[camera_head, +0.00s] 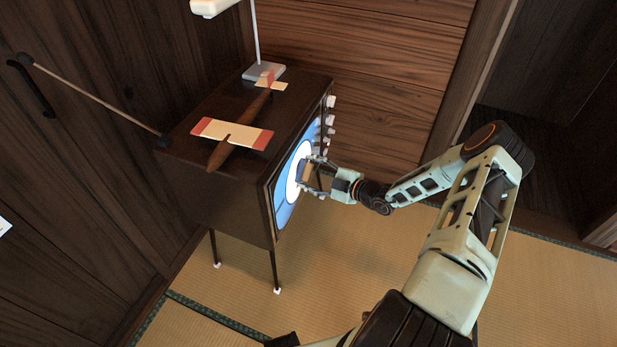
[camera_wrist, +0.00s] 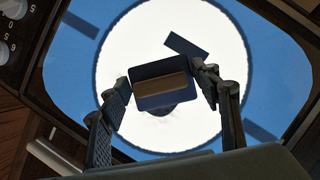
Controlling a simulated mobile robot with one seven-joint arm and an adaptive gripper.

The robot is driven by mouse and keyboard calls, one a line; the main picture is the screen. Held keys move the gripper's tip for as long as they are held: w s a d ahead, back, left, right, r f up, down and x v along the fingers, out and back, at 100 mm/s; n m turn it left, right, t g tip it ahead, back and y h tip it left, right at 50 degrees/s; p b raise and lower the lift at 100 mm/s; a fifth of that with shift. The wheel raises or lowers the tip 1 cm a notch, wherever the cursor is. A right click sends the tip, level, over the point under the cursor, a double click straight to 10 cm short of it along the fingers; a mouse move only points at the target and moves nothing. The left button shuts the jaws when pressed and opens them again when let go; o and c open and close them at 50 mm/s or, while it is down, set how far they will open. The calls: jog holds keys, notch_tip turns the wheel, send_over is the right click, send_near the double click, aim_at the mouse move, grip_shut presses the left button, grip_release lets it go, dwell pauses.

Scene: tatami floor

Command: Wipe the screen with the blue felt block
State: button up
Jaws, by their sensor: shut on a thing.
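The screen (camera_head: 283,208) is the bright blue face with a white disc on the front of a dark wooden television cabinet. It fills much of the wrist view (camera_wrist: 75,85). My gripper (camera_head: 312,175) is in front of the white disc, its fingers on either side of the felt block. In the wrist view my gripper (camera_wrist: 161,84) is shut on the blue felt block (camera_wrist: 150,70), a dark blue slab with a brown wooden grip facing me. The block is close against the screen; I cannot tell whether it touches. A faint grey smudge shows on the white just below it.
A model airplane (camera_head: 228,134) and a lamp base (camera_head: 263,72) stand on the cabinet top (camera_head: 192,150). Knobs (camera_head: 330,118) line the screen's far side; they also show in the wrist view (camera_wrist: 14,8). Tatami floor (camera_head: 350,260) in front is clear apart from my arm.

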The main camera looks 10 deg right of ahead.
aim_at(302, 170)
jog(key=shift+w+d+r+b, duration=0.35)
jog(key=shift+w+d, duration=0.3)
jog(key=shift+w, duration=0.25)
jog(key=shift+w+d+r+b, duration=0.25)
jog(key=shift+w+d+r, duration=0.15)
jog(key=shift+w+d, duration=0.4)
jog(key=shift+w+d+r+b, duration=0.35)
jog(key=shift+w+d, duration=0.2)
jog(key=shift+w, duration=0.45)
jog(key=shift+s+a+r+p, duration=0.1)
jog(key=shift+s+a+p, duration=0.9)
jog(key=shift+s, duration=0.15)
jog(key=shift+s+a+f+p, duration=0.1)
jog(key=shift+s+a+p, duration=0.75)
jog(key=shift+s+p, duration=0.25)
jog(key=shift+s+a+r+p, duration=0.1)
jog(key=shift+s+a+p, duration=0.85)
jog(key=shift+s, duration=0.25)
jog(key=shift+s+a+p, duration=0.45)
jog(key=shift+s, duration=0.3)
jog(key=shift+s+a+p, duration=0.45)
jog(key=shift+s+a, duration=0.05)
jog(key=shift+s, duration=0.25)
jog(key=shift+s+a+p, duration=0.45)
jog(key=shift+s, duration=0.3)
jog(key=shift+s+a+p, duration=0.5)
jog(key=shift+s+p, duration=0.05)
jog(key=shift+s, duration=0.15)
jog(key=shift+s+a, duration=0.5)
jog(key=shift+s, duration=0.1)
